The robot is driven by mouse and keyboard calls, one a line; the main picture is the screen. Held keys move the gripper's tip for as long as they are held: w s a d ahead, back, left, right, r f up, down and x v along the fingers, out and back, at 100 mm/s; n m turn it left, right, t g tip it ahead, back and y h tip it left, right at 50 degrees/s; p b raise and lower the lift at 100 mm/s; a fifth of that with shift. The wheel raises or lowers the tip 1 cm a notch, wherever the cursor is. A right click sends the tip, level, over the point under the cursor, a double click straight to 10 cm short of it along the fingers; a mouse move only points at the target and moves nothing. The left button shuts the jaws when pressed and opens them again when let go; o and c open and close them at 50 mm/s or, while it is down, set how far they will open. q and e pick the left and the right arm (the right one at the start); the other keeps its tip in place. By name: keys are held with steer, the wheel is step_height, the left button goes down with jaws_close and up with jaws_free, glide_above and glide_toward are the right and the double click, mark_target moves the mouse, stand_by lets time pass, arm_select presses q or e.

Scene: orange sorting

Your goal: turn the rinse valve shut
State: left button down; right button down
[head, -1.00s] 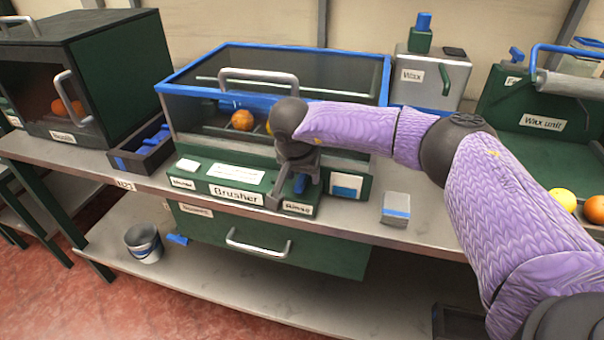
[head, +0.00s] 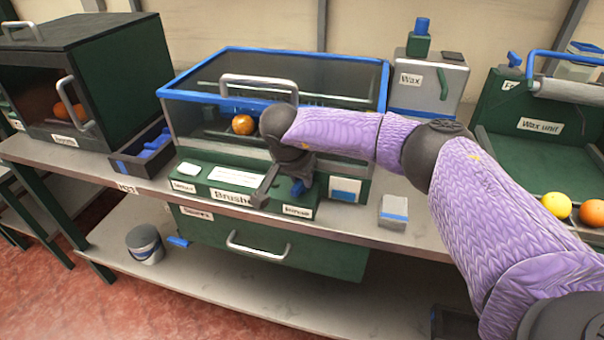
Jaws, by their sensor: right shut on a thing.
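The brusher (head: 235,197) is a green machine with a blue-rimmed clear cover, and its front panel carries a small label at the right end that looks like "Rinse" (head: 298,211). My right gripper (head: 281,190) reaches down over this corner and is shut on the valve. Its grey finger covers part of the "Brusher" label, and the gripper's wrist hides most of the valve. My left gripper is not in view.
A dark cabinet (head: 125,85) and a blue-edged tray (head: 143,150) stand at left. A grey-blue block (head: 394,212) lies on the bench. A bucket (head: 145,243) stands on the lower shelf.

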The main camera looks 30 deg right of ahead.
steer(key=m, duration=0.2)
steer(key=shift+r+m+g+h+p, duration=0.1)
steer(key=shift+m+g+h+p, duration=0.2)
steer(key=shift+m+g, duration=0.1)
steer(key=shift+w+m+g, duration=0.1)
steer(key=shift+m+g, duration=0.3)
steer(key=shift+m, duration=0.5)
steer(key=shift+m+g+b, duration=0.45)
steer(key=shift+m+g, duration=0.05)
steer(key=shift+m, duration=0.7)
steer(key=shift+m+g+b, duration=0.3)
steer(key=shift+m+b, duration=0.3)
steer(key=shift+m, duration=0.4)
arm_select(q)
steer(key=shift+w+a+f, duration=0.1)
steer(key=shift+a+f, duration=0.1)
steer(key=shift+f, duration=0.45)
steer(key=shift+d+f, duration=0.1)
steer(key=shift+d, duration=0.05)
arm_select(e)
steer(key=shift+m, duration=0.3)
steer(key=shift+w, duration=0.1)
steer(key=c, duration=0.6)
jaws_free()
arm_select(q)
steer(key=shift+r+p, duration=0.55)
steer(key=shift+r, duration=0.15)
arm_select(e)
steer(key=shift+o, duration=0.2)
steer(key=v, duration=1)
